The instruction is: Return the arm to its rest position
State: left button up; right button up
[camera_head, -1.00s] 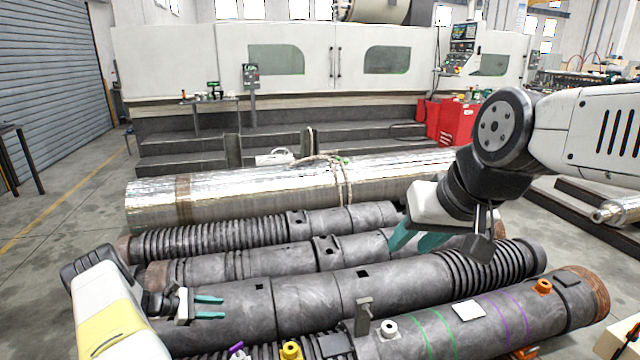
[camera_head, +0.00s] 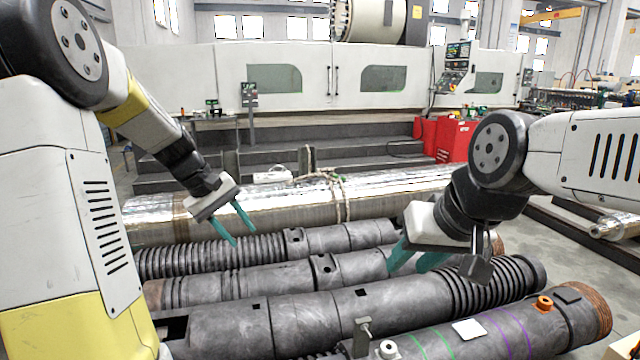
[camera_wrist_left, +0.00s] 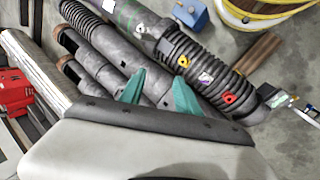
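My left arm comes in from the left edge, bent, with its upper links large in the head view. My left gripper (camera_head: 243,237) points down above the ribbed grey barrels, its teal fingers apart and nothing between them. The left wrist view shows the same two fingers (camera_wrist_left: 158,92) apart, with barrels beyond them. My right gripper (camera_head: 407,269) hangs from the right-hand arm over the middle barrels, its teal fingers apart and empty.
Several dark barrels (camera_head: 310,320) lie side by side below both grippers. A foil-wrapped cylinder (camera_head: 390,190) lies behind them. The nearest barrel carries an orange fitting (camera_head: 543,303) and a white fitting (camera_head: 388,349). A red cabinet (camera_head: 445,138) stands before the white machine (camera_head: 400,70).

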pick_arm(q)
jog(key=s+d+r+m+t+y, duration=0.1)
jog(key=s+d+r+m+t, duration=0.1)
jog(key=s, duration=0.9)
jog(key=s+d+r+m+t+y, duration=0.1)
jog(key=s+d+r+m, duration=0.2)
jog(key=s, duration=0.7)
jog(key=shift+s+r+m+t+y, duration=0.3)
jog(key=shift+s+r+m+t, duration=0.1)
jog(key=shift+r+m, duration=0.6)
